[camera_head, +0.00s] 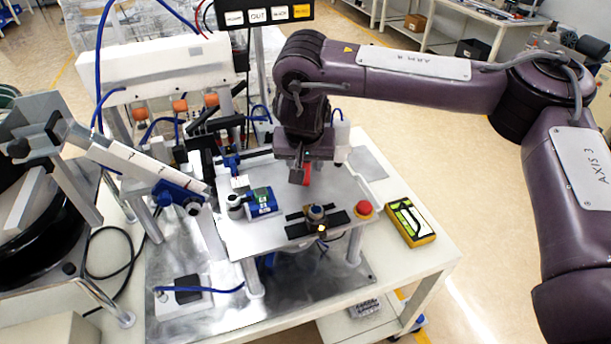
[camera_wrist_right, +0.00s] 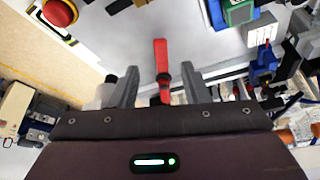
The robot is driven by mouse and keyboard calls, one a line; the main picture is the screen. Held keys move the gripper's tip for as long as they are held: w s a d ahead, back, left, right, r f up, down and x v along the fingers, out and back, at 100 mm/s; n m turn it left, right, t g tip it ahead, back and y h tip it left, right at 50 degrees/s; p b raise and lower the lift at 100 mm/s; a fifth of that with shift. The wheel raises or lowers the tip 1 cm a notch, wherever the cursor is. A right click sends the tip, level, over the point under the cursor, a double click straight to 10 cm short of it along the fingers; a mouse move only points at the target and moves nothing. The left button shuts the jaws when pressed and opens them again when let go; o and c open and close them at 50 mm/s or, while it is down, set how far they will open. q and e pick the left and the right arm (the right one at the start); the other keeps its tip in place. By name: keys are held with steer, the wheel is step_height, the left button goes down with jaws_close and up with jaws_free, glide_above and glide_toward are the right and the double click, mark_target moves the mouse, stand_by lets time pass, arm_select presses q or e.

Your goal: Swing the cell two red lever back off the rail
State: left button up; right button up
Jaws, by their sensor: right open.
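The red lever (camera_head: 307,174) is on the plate of the bench cell and is mostly hidden behind my right gripper in the head view. My right gripper (camera_head: 298,172) points down over it. In the right wrist view the red lever (camera_wrist_right: 161,62) lies between the two spread grey fingers of the gripper (camera_wrist_right: 160,88), with a visible gap on each side. The gripper is open and holds nothing. Whether the lever rests on the rail cannot be told. My left gripper is not in view.
A red mushroom button (camera_head: 364,208) sits at the plate's right edge, with a yellow device (camera_head: 409,222) beyond. A blue and green block (camera_head: 262,201) and a black fixture (camera_head: 317,222) stand in front. White feeder housing (camera_head: 155,68) rises at the left.

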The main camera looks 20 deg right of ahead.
mark_target(305, 182)
steer(key=b+x, duration=0.1)
steer(key=x, duration=0.6)
steer(key=shift+w+f, duration=0.15)
steer(key=shift+f, duration=0.15)
jaws_close()
